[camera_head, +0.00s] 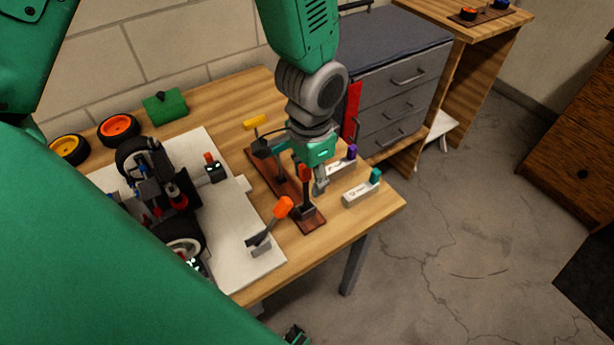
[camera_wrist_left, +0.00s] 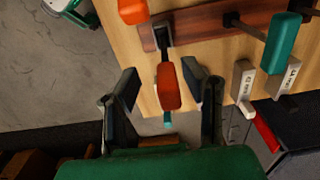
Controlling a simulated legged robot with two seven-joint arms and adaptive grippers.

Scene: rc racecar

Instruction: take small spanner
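Which tool is the small spanner I cannot tell for sure. A tool with a red-orange handle (camera_head: 305,173) stands upright at the near end of a dark wooden rack (camera_head: 313,219). My left gripper (camera_head: 292,166) is over the rack, beside this handle. In the left wrist view, the fingers of my left gripper (camera_wrist_left: 164,88) are spread, with the orange handle (camera_wrist_left: 169,87) between them and gaps at both sides. A second orange-handled tool (camera_head: 283,207) leans at the edge of the white board. A teal-handled tool (camera_wrist_left: 283,42) stands farther along the rack.
A partly built car (camera_head: 160,190) sits on the white board (camera_head: 235,235) to the left. Grey drawers (camera_head: 392,105) stand behind.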

